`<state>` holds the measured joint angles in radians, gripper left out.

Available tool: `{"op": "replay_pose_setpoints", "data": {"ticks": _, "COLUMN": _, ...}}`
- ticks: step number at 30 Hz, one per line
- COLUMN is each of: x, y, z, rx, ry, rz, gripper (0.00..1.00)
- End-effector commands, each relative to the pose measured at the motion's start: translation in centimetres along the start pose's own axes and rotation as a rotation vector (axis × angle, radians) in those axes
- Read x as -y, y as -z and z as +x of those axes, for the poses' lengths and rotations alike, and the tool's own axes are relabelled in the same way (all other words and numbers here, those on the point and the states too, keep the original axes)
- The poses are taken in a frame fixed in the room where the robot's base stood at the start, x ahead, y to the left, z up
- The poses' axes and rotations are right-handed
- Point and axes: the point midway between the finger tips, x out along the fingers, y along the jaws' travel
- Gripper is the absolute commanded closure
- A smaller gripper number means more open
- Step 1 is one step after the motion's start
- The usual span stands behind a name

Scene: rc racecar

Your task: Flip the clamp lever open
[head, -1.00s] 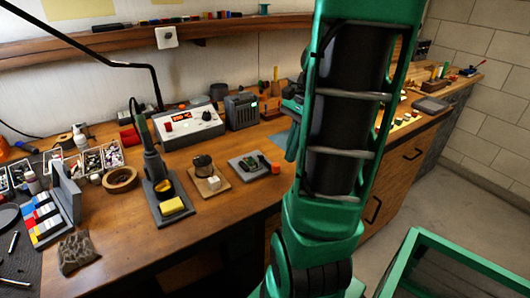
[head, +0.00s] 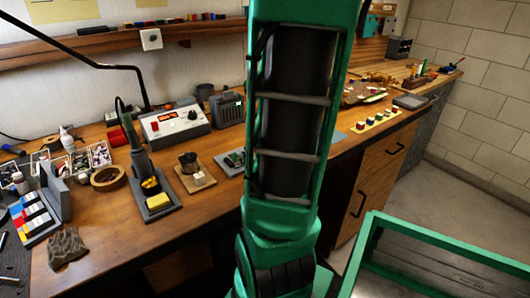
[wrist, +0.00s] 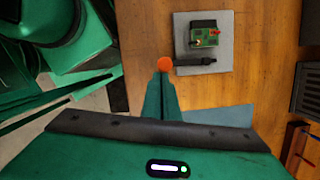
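A grey plate (wrist: 222,68) lies on the wooden bench in the wrist view. On it is a small green board fixture (wrist: 204,37) with a red part (wrist: 215,32) at its right. A dark bar (wrist: 195,61) lies along its lower side; I cannot tell for sure which part is the clamp lever. My gripper (wrist: 164,76) is to the lower left of the fixture, its green fingers together. An orange round spot (wrist: 165,63) shows at the fingertips; I cannot tell whether it is part of them. In the head view my arm partly hides the plate (head: 226,168).
Left of the plate are a small wooden stand (head: 197,180), a soldering iron holder (head: 157,201) and a control box (head: 176,124). A green-framed table (head: 440,250) stands front right. Bare bench (wrist: 262,80) lies right of the plate in the wrist view.

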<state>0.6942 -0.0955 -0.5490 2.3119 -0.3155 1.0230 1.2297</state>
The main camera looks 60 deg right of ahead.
Motion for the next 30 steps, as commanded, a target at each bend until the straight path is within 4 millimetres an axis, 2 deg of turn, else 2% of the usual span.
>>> {"op": "replay_pose_setpoints", "data": {"ticks": 11, "x": -0.1, "y": -0.2, "z": 0.1, "rx": 0.006, "ry": -0.006, "rz": -0.011, "gripper": 1.00}}
{"op": "replay_pose_setpoints", "data": {"ticks": 14, "x": 0.0, "y": 0.4, "z": 0.0, "rx": 0.005, "ry": -0.005, "rz": -0.010, "gripper": 1.00}}
{"op": "replay_pose_setpoints", "data": {"ticks": 20, "x": 0.4, "y": 2.9, "z": -0.6, "rx": 0.001, "ry": -0.006, "rz": -0.012, "gripper": 1.00}}
{"op": "replay_pose_setpoints", "data": {"ticks": 24, "x": 0.5, "y": 2.6, "z": -3.9, "rx": 0.000, "ry": -0.001, "rz": -0.019, "gripper": 1.00}}
{"op": "replay_pose_setpoints", "data": {"ticks": 30, "x": 0.4, "y": 2.7, "z": -7.7, "rx": -0.001, "ry": -0.001, "rz": -0.017, "gripper": 1.00}}
